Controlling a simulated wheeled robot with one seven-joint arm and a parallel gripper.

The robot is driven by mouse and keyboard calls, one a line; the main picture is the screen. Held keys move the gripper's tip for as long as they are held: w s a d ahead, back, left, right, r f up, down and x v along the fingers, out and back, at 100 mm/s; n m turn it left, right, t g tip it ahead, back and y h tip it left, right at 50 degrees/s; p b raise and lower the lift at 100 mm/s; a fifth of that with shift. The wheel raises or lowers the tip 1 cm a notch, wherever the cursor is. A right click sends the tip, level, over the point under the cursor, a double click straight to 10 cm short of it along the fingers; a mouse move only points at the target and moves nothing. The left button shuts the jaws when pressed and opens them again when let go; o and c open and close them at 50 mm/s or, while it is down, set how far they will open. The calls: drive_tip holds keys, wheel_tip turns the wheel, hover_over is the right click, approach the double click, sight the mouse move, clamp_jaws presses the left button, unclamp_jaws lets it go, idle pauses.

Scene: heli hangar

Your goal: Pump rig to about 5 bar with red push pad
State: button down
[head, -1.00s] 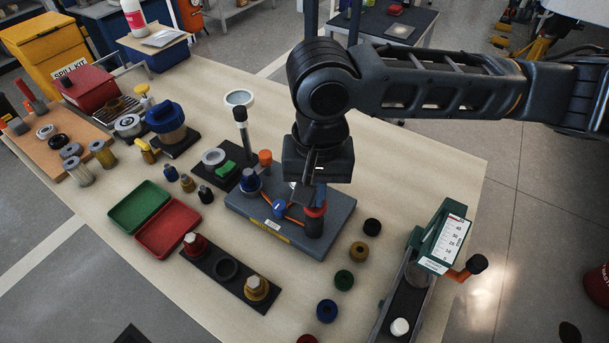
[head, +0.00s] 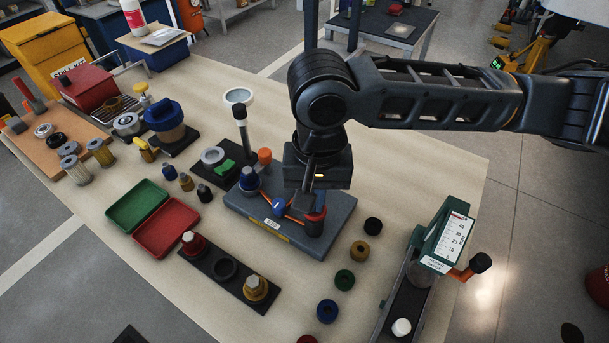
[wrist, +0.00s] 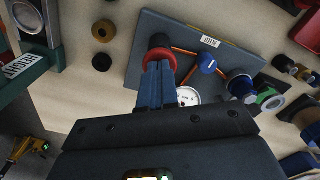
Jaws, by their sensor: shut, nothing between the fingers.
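The pump rig is a grey base plate (head: 335,225) on the bench with orange lines. Its red push pad (head: 316,214) tops a dark cylinder near the right front of the plate. In the wrist view the red pad (wrist: 158,56) shows at the tips of my gripper (wrist: 157,68). My gripper (head: 314,205) is shut, pointing down at the pad; I cannot tell whether it presses or only touches. A blue knob (wrist: 207,63) sits beside the pad. A white gauge dial (wrist: 188,96) is partly hidden by the fingers, its reading illegible.
A green-framed device with a scale (head: 447,240) stands at the right. A black strip with fittings (head: 215,275) and red tray (head: 166,227) are left. A stand with a round lens (head: 239,97) rises behind the rig.

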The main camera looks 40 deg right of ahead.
drive_tip(key=shift+f, duration=0.45)
drive_tip(key=shift+r+p, duration=1.4)
drive_tip(key=shift+r, duration=0.15)
drive_tip(key=shift+f, duration=0.15)
